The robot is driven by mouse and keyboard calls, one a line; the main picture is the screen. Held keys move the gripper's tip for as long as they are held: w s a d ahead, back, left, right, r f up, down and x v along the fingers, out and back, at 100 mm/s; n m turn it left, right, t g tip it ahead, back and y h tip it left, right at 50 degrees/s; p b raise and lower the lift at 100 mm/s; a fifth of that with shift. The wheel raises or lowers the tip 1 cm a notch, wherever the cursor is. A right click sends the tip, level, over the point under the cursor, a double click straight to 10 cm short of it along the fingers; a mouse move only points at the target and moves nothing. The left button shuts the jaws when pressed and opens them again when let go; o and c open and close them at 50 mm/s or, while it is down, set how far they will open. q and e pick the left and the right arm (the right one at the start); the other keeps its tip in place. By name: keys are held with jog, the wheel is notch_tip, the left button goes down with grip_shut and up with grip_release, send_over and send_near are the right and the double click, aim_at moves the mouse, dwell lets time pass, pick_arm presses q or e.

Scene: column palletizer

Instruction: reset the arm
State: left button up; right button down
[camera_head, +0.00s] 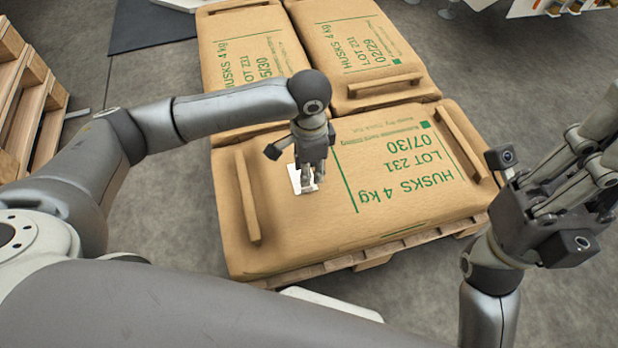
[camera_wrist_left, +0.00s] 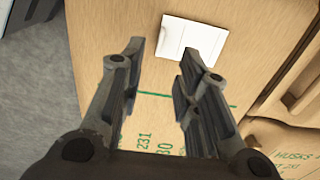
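My left gripper (camera_head: 309,178) hangs over the near brown husks sack (camera_head: 400,190), pointing down beside a small white label (camera_head: 296,182) on its top. In the left wrist view the fingers (camera_wrist_left: 160,72) are apart with nothing between them, and the white label (camera_wrist_left: 194,38) lies just beyond the fingertips. Whether the fingertips touch the sack cannot be told. My right gripper (camera_head: 592,160) is raised at the right edge, to the right of the sack. Its fingers are spread, partly cut off by the frame, and no object shows in them.
Two more husks sacks, one at back left (camera_head: 250,50) and one at back right (camera_head: 350,45), lie behind the near sack on a wooden pallet (camera_head: 375,261). Stacked wooden pallets (camera_head: 25,105) stand at the left. A dark mat (camera_head: 150,25) lies on the floor behind. Grey floor is clear at right.

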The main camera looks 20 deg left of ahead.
pick_arm(q)
jog(key=shift+r, duration=2.4)
